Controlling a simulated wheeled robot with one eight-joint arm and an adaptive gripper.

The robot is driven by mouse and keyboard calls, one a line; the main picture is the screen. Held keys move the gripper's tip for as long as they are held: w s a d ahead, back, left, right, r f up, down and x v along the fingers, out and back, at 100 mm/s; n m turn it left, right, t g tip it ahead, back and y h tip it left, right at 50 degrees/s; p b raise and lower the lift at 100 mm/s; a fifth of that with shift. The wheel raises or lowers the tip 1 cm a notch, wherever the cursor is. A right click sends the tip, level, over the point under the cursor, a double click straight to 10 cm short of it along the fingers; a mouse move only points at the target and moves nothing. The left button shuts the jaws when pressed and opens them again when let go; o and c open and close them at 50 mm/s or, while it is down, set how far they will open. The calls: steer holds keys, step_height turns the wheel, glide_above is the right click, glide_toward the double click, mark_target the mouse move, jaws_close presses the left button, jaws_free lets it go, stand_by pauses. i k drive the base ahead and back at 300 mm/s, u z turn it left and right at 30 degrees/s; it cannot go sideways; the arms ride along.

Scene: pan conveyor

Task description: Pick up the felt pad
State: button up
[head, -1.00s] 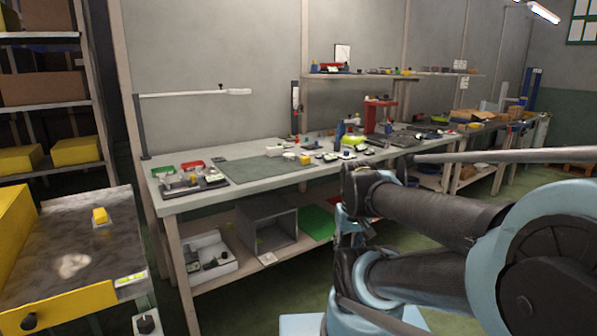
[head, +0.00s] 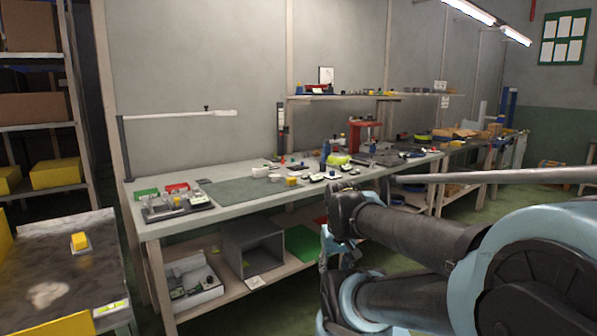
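I cannot pick out a felt pad with certainty. A pale, uneven patch (head: 48,294) lies on the grey top of the yellow-edged unit at the lower left, but I cannot tell whether it is a pad or a mark. A flat grey-green mat (head: 240,193) lies on the long workbench (head: 152,229). Several small items on the bench are too small to name. My folded arm fills the lower right of the head view. My gripper cannot be made out, and no hold on anything shows.
A yellow block (head: 79,241) sits on the unit at the lower left. A dark tray of parts (head: 178,206) stands at the bench's left end. A grey open box (head: 252,248) and a white bin (head: 193,283) are on the lower shelf. Storage racking stands at far left.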

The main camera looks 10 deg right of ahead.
mark_target(292, 181)
steer(key=k, duration=1.25)
steer(key=u, duration=0.5)
steer(key=i, duration=2.05)
steer(key=z, duration=0.7)
